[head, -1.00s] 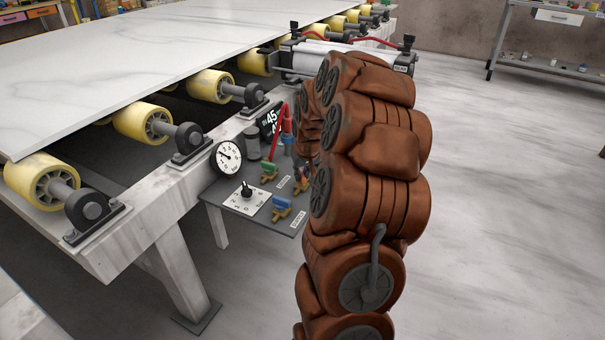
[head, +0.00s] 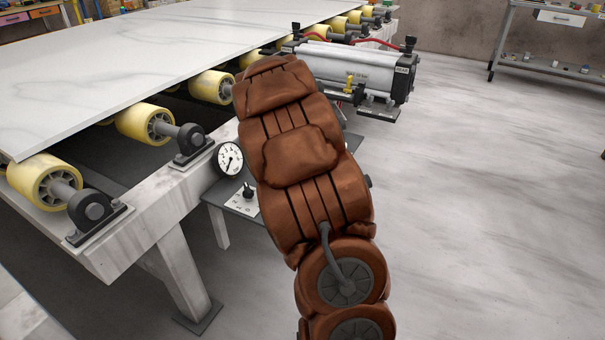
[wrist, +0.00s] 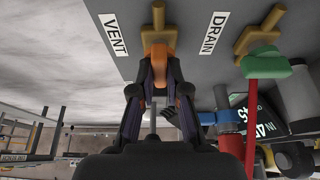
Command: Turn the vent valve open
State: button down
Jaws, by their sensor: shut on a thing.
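In the wrist view, the vent valve has a brass body (wrist: 158,20) and an orange handle (wrist: 160,55), beside the white VENT label (wrist: 116,36). My gripper (wrist: 160,82) is shut on the orange handle, with one dark finger on each side of it. The handle's far part is hidden between the fingers. In the head view my brown arm hides the gripper and the vent valve.
A green-handled valve (wrist: 275,66) stands right of the DRAIN label (wrist: 213,33) in the wrist view, close to my gripper. In the head view a round gauge (head: 229,159) and a dial panel (head: 245,201) sit left of my arm. A marble slab (head: 150,60) lies on yellow rollers.

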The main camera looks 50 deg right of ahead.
jog(key=shift+w+r, duration=0.1)
dwell(0.4)
jog(key=c, duration=1.2)
grip_release()
jog(key=shift+o, duration=0.2)
jog(key=v, duration=1.2)
